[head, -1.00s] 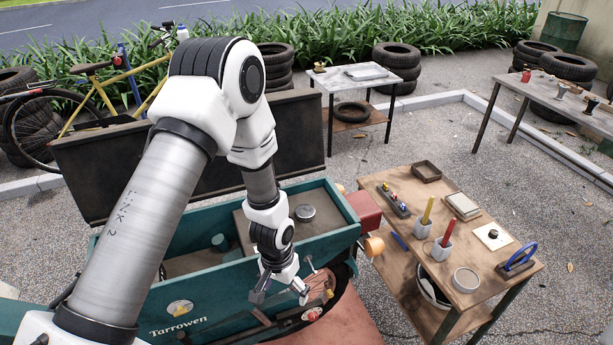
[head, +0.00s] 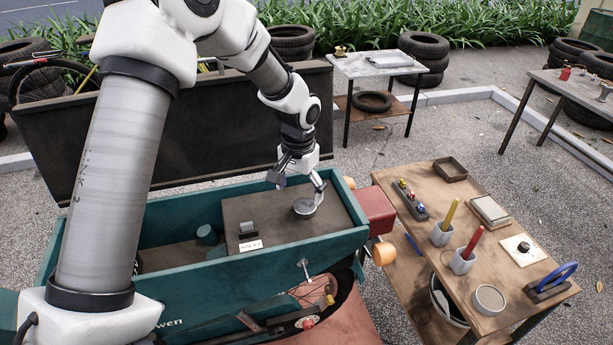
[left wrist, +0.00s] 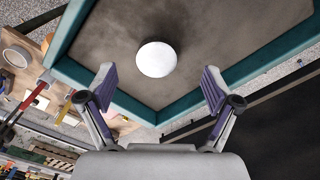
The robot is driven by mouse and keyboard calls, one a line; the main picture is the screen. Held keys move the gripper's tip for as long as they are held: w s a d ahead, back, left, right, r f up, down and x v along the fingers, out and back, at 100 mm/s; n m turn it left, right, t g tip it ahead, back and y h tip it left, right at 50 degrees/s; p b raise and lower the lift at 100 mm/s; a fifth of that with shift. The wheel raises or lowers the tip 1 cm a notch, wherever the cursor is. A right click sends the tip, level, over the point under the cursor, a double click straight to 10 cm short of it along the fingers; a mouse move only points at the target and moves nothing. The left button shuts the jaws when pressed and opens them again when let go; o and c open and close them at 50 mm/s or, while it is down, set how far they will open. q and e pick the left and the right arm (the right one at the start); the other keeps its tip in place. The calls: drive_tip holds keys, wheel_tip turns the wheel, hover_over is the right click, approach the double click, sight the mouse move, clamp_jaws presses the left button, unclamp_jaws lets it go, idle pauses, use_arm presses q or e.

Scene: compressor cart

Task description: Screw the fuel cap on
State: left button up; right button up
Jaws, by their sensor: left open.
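A round pale metal disc (head: 305,207), which looks like the fuel cap, is on the brown surface inside the green cart box (head: 215,275). It also shows as a bright white circle in the left wrist view (left wrist: 156,59). I cannot tell whether it lies loose or sits on a neck. My left gripper (head: 300,188) is open just above and behind the disc. In the left wrist view its two purple-padded fingers are spread wide, with the disc beyond and between them and nothing held. My right gripper is not in view.
A small grey fitting (head: 247,228) with a white label stands left of the disc. The raised dark lid (head: 180,130) is behind the box. A wooden table (head: 420,240) with cups, trays and a round tin (head: 488,299) stands at the right.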

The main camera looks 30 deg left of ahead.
sight(305, 204)
use_arm(q)
drive_tip(key=shift+s+d+f, duration=0.1)
drive_tip(key=shift+s+f, duration=0.3)
drive_tip(key=shift+f, duration=0.35)
drive_tip(key=w+f, duration=0.1)
drive_tip(key=f, duration=0.1)
drive_tip(key=w+f, duration=0.2)
drive_tip(key=shift+f+p, duration=0.15)
drive_tip(key=shift+p, duration=0.25)
drive_tip(key=shift+s+r, duration=0.2)
drive_tip(key=shift+s, duration=0.1)
drive_tip(key=shift+s+r, duration=0.2)
drive_tip(key=shift+s, duration=0.15)
drive_tip(key=c, duration=0.3)
drive_tip(key=shift+s+d, duration=0.1)
drive_tip(key=c, duration=1.1)
drive_tip(key=shift+r+m+p, duration=0.15)
drive_tip(key=shift+m+p, duration=0.5)
drive_tip(key=shift+m, duration=0.65)
drive_tip(key=shift+a+f+m, duration=0.2)
drive_tip(key=shift+m, duration=0.2)
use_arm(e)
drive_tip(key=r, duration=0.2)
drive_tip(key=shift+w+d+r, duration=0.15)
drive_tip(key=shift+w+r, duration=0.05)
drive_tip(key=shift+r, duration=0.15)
